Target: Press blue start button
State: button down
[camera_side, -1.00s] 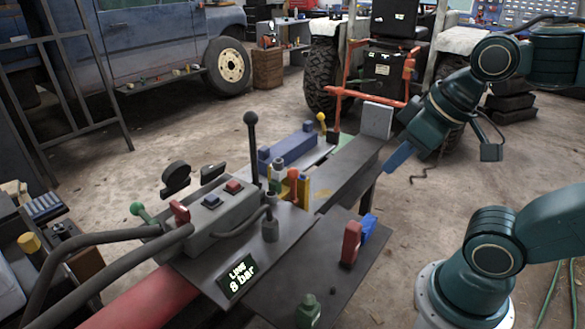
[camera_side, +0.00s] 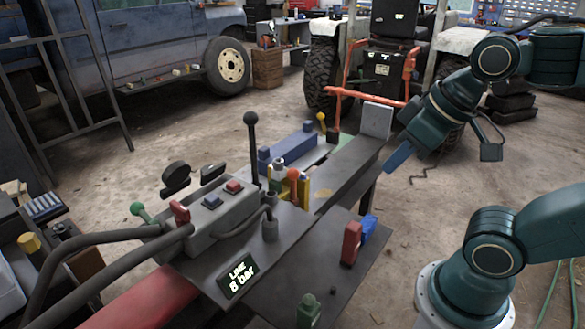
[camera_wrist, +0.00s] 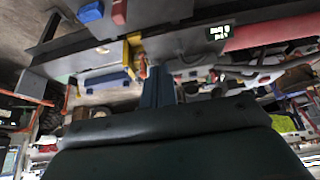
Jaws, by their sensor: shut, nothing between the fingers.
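My gripper (camera_side: 397,159) has blue fingers, shut and empty, pointing down and left in the air to the right of the machine beam. It is well apart from the control box. In the wrist view the blue fingers (camera_wrist: 158,88) show in the middle, and I cannot make out the blue button there.
A black-knobbed lever (camera_side: 252,150) stands tall behind the control box. An orange-knobbed lever (camera_side: 294,175) and the steel beam (camera_side: 345,170) lie between box and gripper. A display (camera_side: 238,275) reads 8 bar. Red and blue blocks (camera_side: 352,242) stand on the front plate.

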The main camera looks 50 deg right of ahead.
jog(key=n+t+y, duration=0.2)
jog(key=n+t, duration=0.1)
jog(key=n, duration=0.8)
send_over(216, 198)
jog(key=shift+f, duration=2.9)
jog(key=shift+f, duration=0.15)
jog(key=shift+f, duration=4.25)
